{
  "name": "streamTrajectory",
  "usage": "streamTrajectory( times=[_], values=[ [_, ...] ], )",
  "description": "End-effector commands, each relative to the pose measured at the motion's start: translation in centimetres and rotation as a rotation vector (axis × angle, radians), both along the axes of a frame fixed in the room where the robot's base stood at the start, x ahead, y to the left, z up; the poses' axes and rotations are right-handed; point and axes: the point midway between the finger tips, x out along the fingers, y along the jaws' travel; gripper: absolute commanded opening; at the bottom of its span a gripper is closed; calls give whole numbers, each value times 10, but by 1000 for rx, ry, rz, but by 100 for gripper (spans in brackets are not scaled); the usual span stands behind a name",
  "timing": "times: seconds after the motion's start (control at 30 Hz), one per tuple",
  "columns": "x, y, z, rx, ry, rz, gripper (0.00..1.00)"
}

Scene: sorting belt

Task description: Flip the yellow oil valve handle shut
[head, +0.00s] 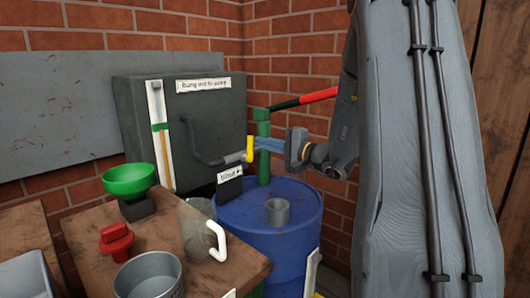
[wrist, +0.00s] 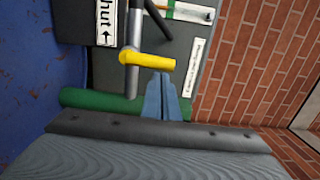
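The yellow valve handle (head: 250,149) sits near the outer end of a grey pipe (head: 208,157) coming from the dark grey tank. In the head view it stands roughly upright; in the wrist view it is a yellow bar (wrist: 150,60) lying across the pipe. My gripper (head: 259,143) is just right of the handle, its blue fingers pointing at it. In the wrist view the fingers (wrist: 161,76) lie side by side, closed together with nothing between them. Their tips are at the handle's edge; I cannot tell whether they touch it. A "Shut" sign with an arrow (head: 229,186) hangs below the handle.
A blue drum (head: 285,245) stands below, with a green post (head: 264,160) and red-ended lever (head: 318,95) behind. A wooden bench (head: 85,235) at left holds a green funnel (head: 130,178), a jug (head: 198,235) and a metal pot (head: 148,275). Brick wall is behind.

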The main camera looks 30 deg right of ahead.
Motion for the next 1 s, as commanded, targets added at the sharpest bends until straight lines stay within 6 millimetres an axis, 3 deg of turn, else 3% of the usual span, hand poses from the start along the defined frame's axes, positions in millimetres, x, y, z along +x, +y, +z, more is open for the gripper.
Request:
streamTrajectory(
  times=[0.77,1.0],
  values=[
    [-2,4,1,-53,-19,2,0],
    [-18,-4,0,-52,-19,4,0]
  ],
)
